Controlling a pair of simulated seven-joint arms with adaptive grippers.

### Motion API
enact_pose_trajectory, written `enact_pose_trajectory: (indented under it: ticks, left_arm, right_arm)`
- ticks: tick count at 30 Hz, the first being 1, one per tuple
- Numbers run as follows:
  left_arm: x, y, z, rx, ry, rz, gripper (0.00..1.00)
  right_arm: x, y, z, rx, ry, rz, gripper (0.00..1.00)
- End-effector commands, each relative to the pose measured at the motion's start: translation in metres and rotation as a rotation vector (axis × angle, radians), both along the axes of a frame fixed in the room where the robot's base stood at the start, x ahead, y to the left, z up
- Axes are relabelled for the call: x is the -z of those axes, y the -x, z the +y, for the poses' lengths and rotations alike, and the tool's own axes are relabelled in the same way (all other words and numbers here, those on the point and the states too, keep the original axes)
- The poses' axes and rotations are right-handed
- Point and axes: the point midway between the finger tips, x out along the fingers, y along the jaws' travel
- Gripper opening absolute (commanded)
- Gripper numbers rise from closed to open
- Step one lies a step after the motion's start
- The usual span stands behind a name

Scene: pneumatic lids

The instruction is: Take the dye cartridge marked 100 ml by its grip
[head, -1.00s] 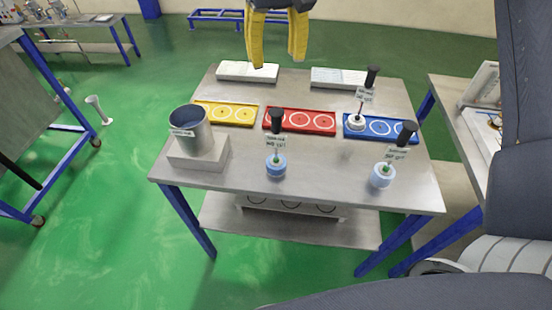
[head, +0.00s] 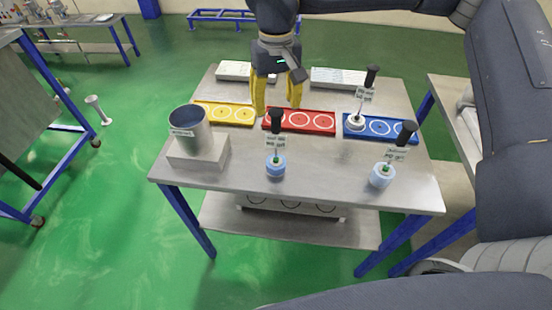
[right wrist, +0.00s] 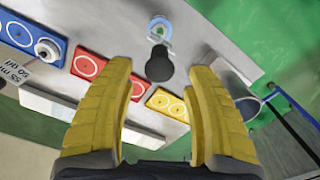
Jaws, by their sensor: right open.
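Three dye cartridges with upright black grips and small label tags are in the head view. A middle one (head: 276,164) and a front-right one (head: 382,176) stand on the bare tabletop. A third (head: 356,121) stands on the blue tray, and its tag reads about 55 ml in the right wrist view (right wrist: 47,50). The other tags are too small to read surely. My right gripper (head: 277,108) is open and empty, above the red and yellow trays, behind the middle cartridge. In the right wrist view the middle cartridge's black grip (right wrist: 159,66) lies between the finger lines. My left gripper is out of view.
A yellow tray (head: 245,122), a red tray (head: 327,133) and a blue tray (head: 414,135) line the steel table (head: 320,170). A metal cup (head: 193,137) stands on a grey block (head: 185,160) at left. Two white pads (head: 233,78) (head: 325,84) lie at the back.

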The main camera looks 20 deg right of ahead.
Motion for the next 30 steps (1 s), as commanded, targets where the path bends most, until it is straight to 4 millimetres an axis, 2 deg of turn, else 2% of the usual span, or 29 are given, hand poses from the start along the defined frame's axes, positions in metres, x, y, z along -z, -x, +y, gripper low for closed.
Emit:
enact_pose_trajectory:
  ticks: [12,23,30]
  left_arm:
    - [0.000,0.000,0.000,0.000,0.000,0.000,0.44]
    - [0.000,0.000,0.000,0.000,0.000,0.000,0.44]
    - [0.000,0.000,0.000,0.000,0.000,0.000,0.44]
  right_arm:
    - [0.045,0.000,-0.001,0.001,0.000,0.003,0.54]
    - [0.050,0.000,-0.001,0.002,0.000,0.001,0.56]
    - [0.050,0.000,-0.001,0.003,0.000,0.001,0.28]
